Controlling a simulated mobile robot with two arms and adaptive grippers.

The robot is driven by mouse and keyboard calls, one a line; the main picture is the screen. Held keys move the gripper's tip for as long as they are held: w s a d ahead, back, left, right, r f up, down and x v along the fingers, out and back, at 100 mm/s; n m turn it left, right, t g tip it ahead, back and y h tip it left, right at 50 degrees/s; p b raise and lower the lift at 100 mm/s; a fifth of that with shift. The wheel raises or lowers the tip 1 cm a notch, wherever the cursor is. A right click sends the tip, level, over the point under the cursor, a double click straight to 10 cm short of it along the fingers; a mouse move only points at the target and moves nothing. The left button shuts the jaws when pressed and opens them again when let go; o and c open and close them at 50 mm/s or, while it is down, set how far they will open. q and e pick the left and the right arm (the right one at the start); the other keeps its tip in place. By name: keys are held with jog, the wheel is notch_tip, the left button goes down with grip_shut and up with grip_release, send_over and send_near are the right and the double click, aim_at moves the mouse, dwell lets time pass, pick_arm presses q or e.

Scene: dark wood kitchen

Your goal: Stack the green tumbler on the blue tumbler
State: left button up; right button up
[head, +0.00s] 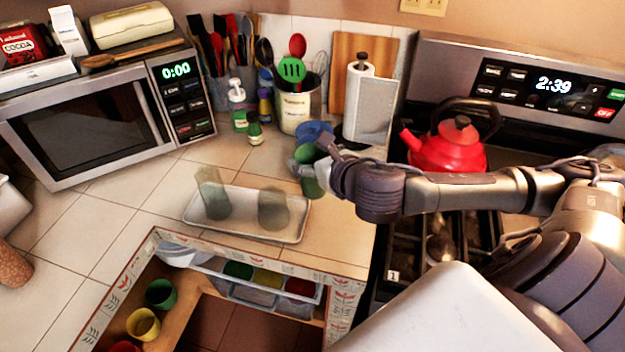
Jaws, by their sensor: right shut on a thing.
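My right gripper (328,172) reaches in from the right over the counter's back right part. It is shut on a green tumbler (311,187), which shows in pieces around the fingers; its lower end and tilt are hard to make out. A blue rounded thing (314,130), likely the blue tumbler, shows just behind and above the gripper. My wrist and the green tumbler hide much of it, and I cannot tell whether the two touch. My left gripper is not in view.
A tray (238,233) with two see-through glasses lies left of the gripper. A utensil crock (297,108) and a paper towel holder (357,97) stand behind. A red kettle (446,150) stands on the stove at right. Cups (160,293) sit in the open space below the counter.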

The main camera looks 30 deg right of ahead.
jog(key=w+d+r+m+h, duration=0.1)
jog(key=w+d+r+m, duration=0.1)
jog(key=d+r, duration=0.75)
pick_arm(q)
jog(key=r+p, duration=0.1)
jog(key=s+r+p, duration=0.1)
jog(key=p, duration=0.1)
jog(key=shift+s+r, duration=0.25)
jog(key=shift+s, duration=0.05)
pick_arm(e)
jog(key=w+a+f, duration=0.1)
jog(key=w+f, duration=0.9)
jog(key=f, duration=0.2)
jog(key=shift+w+a+f, duration=0.15)
jog(key=shift+a, duration=0.25)
jog(key=shift+f, duration=0.15)
jog(key=shift+f, duration=0.5)
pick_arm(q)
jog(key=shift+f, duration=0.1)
pick_arm(e)
jog(key=o, duration=1.3)
